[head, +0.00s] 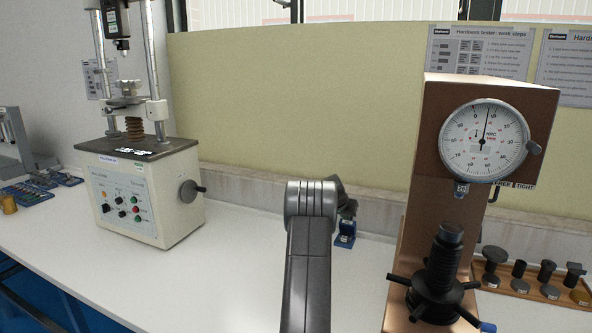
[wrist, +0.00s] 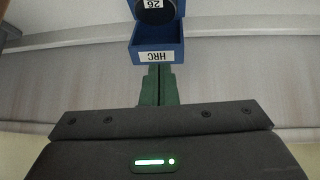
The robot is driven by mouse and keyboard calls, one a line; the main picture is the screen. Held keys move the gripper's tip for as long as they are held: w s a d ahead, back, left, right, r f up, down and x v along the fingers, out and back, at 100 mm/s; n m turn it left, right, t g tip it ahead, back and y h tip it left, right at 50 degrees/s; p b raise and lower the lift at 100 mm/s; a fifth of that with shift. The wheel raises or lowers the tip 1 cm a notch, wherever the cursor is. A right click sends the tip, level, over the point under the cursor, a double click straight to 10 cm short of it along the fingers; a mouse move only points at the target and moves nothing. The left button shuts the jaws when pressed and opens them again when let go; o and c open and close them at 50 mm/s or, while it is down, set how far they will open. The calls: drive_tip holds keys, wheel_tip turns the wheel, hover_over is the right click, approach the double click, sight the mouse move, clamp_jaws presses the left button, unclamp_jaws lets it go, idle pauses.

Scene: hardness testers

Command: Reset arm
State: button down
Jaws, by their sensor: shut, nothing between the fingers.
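My gripper (wrist: 158,72) shows in the wrist view as two green fingers pressed together, with nothing between them. Just beyond the fingertips is a small blue holder (wrist: 157,56) with a white label reading HRC. A dark round piece marked 26 (wrist: 154,4) sits in blue at the top edge of that view. In the head view my arm rises in the middle over the table, and its link hides the gripper's fingers. A small blue item (head: 344,241) shows on the table just right of the arm; it looks like the same holder.
A copper-coloured hardness tester (head: 412,225) with a round dial (head: 484,140) stands close on the right. A cream tester (head: 150,200) stands at left. A wooden rack (head: 525,289) with several dark parts is at far right.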

drive_tip(key=shift+s+a+r, duration=0.1)
drive_tip(key=shift+s+a, duration=0.15)
drive_tip(key=shift+s, duration=0.2)
drive_tip(key=shift+s+a+r, duration=0.1)
drive_tip(key=shift+s+a, duration=0.1)
drive_tip(key=shift+s, duration=0.2)
drive_tip(key=b+v, duration=0.2)
drive_tip(key=v, duration=0.9)
drive_tip(key=shift+a+f, duration=0.25)
drive_tip(key=shift+s, duration=0.15)
drive_tip(key=shift+s, duration=0.1)
